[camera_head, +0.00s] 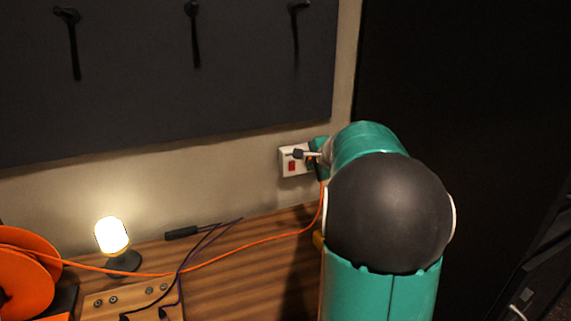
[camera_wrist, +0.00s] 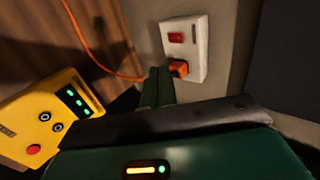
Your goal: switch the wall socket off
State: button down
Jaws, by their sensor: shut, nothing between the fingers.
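The white wall socket (camera_head: 284,163) is on the wall above the desk's back edge, partly hidden by my arm. Its red switch (camera_head: 291,166) shows at its left side. In the wrist view the socket (camera_wrist: 199,39) shows more fully, with the red switch (camera_wrist: 176,37) and an orange plug (camera_wrist: 178,68) in it. My gripper (camera_head: 303,154) is shut and empty, its tips close in front of the socket. In the wrist view my gripper (camera_wrist: 157,80) shows just beside the plug. I cannot tell whether it touches anything.
An orange cable (camera_head: 262,241) runs across the wooden desk from an orange reel (camera_head: 18,280) towards the socket. A lit lamp (camera_head: 112,237) and a screwdriver (camera_head: 182,233) are on the desk. A yellow device (camera_wrist: 45,112) is at left in the wrist view.

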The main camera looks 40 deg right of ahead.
jog(key=shift+d, duration=0.15)
jog(key=shift+s, duration=0.15)
send_near(292, 167)
jog(key=x, duration=0.5)
jog(key=shift+s+f, duration=0.15)
jog(key=shift+f, duration=0.15)
jog(key=shift+w+d+r, duration=0.1)
jog(key=shift+w, duration=0.3)
